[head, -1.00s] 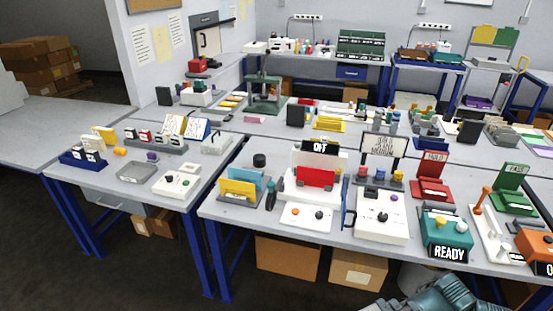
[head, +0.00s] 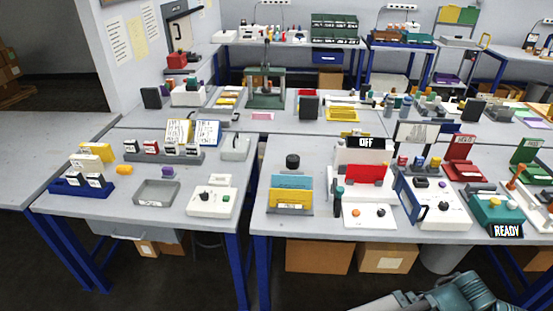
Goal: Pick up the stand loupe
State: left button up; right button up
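A short black cylinder (head: 292,161) stands upright on the right-hand front table, behind the blue and yellow card holder. It may be the stand loupe, but it is too small to tell. No other thing is clearly a loupe. A teal and grey part of my arm (head: 465,294) shows at the bottom right edge. Neither of my grippers is in view.
The right-hand front table (head: 322,243) carries a white device marked OFF (head: 362,157) and a teal box marked READY (head: 497,212). The left table holds a grey tray (head: 156,193) and a white control box (head: 213,202). A narrow gap separates these tables.

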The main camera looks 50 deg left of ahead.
aim_at(293, 160)
jog(key=k+j, duration=0.25)
jog(key=j, duration=0.15)
jog(key=k+j, duration=0.25)
jog(key=j, duration=0.2)
jog(key=k+j, duration=0.3)
jog(key=j+z, duration=0.05)
jog(key=j, duration=0.05)
